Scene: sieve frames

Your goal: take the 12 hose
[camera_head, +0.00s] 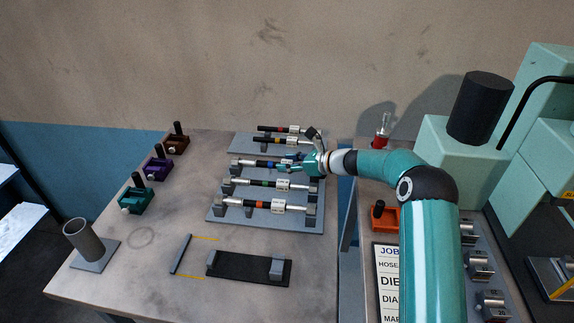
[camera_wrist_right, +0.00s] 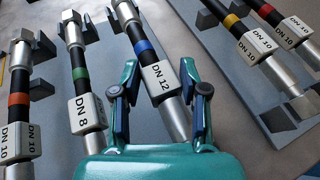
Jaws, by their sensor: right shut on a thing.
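The DN 12 hose (camera_head: 255,163) is black with a blue band and metal ends, and its white DN 12 label (camera_wrist_right: 159,78) faces up in the right wrist view. My right gripper (camera_head: 292,165) reaches it from the right and is shut on it near the label, with one finger (camera_wrist_right: 123,90) on each side. The hose lies in line with its neighbours at the rack; I cannot tell whether it is lifted. The DN 8 hose (camera_wrist_right: 81,75) with a green band and a DN 10 hose (camera_wrist_right: 19,105) with an orange band lie beside it. My left gripper is out of view.
A second rack behind holds two DN 10 hoses (camera_wrist_right: 250,40), close to the gripped one. A black fixture (camera_head: 235,267), a grey cup (camera_head: 84,240) and coloured blocks (camera_head: 137,199) stand on the table. A gap separates it from the machine bench on the right.

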